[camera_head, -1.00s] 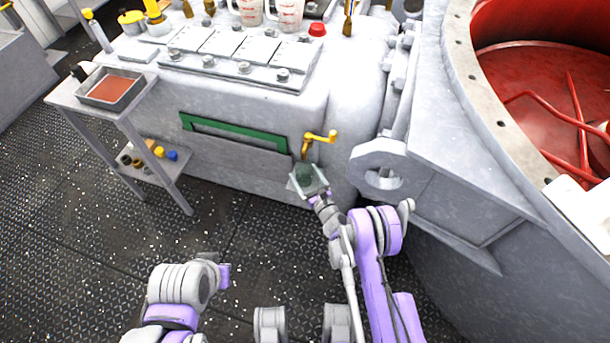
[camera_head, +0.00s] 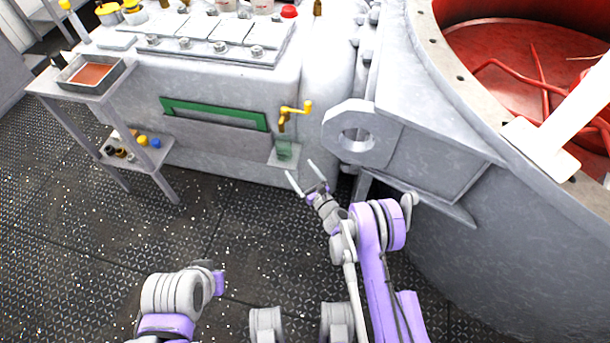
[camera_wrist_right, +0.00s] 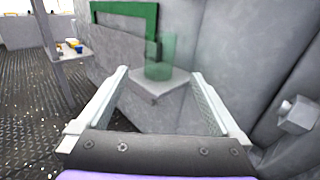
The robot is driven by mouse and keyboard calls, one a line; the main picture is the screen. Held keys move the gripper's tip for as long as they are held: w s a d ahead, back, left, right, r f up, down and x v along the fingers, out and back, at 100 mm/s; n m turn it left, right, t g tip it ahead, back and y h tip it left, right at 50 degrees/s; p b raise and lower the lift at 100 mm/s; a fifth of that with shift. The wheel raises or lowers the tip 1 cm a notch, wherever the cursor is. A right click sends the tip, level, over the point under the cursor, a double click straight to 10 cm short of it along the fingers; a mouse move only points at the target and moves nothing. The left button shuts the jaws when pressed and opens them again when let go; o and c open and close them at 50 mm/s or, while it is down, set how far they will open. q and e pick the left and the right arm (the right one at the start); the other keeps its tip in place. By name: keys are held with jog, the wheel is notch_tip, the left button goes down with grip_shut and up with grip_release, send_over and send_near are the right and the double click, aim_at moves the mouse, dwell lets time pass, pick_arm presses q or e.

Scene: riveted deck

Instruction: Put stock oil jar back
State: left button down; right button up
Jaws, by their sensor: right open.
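The oil jar (camera_head: 284,149) is a see-through greenish jar standing upright on a small grey ledge (camera_head: 283,162) below a yellow tap (camera_head: 294,113) on the machine's side. In the right wrist view the jar (camera_wrist_right: 158,60) stands on the ledge (camera_wrist_right: 160,88), ahead of and between the fingers but beyond their tips. My right gripper (camera_head: 305,170) is open and empty, a short way in front of the ledge and apart from the jar. My left arm shows at the lower left; its gripper's fingers cannot be made out.
A green-framed slot (camera_head: 215,114) is left of the tap. A grey side stand (camera_head: 100,95) at the left carries a tray of reddish liquid (camera_head: 92,74). A grey lug with a hole (camera_head: 352,135) and a large red-lined vessel (camera_head: 490,40) stand to the right. The floor in front is clear.

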jog(key=s+r+n+g, duration=0.4)
jog(key=s+r+n, duration=0.2)
jog(key=r+n, duration=0.35)
jog(key=s+r+n+g, duration=0.3)
jog(key=s+r+n, duration=0.2)
jog(key=r+n, duration=0.5)
jog(key=s+d+n+g+h, duration=0.1)
jog(key=s+d+n+h, duration=0.1)
jog(key=s+d, duration=0.3)
jog(key=s+d+r+n+g+h, duration=0.1)
jog(key=s+d+n, duration=0.4)
jog(key=s, duration=0.9)
jog(key=s+d+n+g+h, duration=0.2)
jog(key=s+d+n+h, duration=0.2)
jog(key=s, duration=0.5)
jog(key=shift+s+d+r+h, duration=0.25)
jog(key=shift+s+d+h, duration=0.15)
jog(key=shift+d+h, duration=0.35)
